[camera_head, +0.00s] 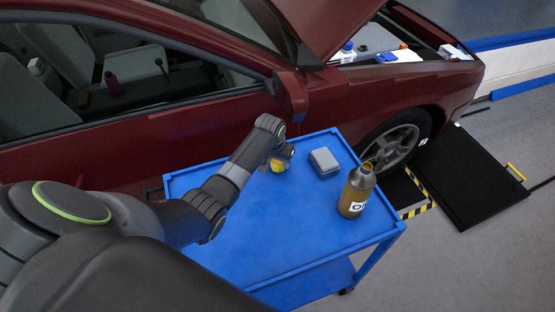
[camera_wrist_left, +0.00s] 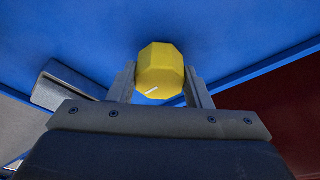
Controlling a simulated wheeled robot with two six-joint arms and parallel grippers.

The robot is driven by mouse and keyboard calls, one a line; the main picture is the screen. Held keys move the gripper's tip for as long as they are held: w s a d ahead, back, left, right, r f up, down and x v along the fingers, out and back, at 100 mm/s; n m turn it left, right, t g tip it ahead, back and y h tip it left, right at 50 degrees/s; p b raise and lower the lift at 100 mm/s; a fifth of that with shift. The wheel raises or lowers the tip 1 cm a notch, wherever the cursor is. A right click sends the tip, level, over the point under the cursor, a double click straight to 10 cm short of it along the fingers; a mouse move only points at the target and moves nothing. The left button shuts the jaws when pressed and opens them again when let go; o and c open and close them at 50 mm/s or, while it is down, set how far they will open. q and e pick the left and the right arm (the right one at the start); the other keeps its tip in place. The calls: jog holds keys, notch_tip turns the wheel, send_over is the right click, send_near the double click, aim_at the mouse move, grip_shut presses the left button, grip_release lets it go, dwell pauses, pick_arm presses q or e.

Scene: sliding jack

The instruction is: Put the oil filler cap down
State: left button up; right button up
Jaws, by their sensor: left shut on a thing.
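The oil filler cap (camera_wrist_left: 160,68) is yellow and many-sided, with a small white mark. My left gripper (camera_wrist_left: 160,90) is shut on it, one finger on each side, in the left wrist view. In the head view the cap (camera_head: 279,164) shows at the end of my left arm, over the far part of the blue cart top (camera_head: 262,225). I cannot tell whether the cap touches the cart surface. My left gripper (camera_head: 282,153) partly hides it. My right gripper is in neither view.
A grey box (camera_head: 324,162) lies on the cart right of the cap. A brown oil bottle (camera_head: 356,190) stands near the right edge. The cart has a raised rim. The dark red car (camera_head: 190,135) stands close behind, hood open. The cart's near middle is clear.

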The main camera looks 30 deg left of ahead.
pick_arm(q)
jog(key=o, duration=1.2)
jog(key=shift+f, duration=0.1)
jog(key=v, duration=1.2)
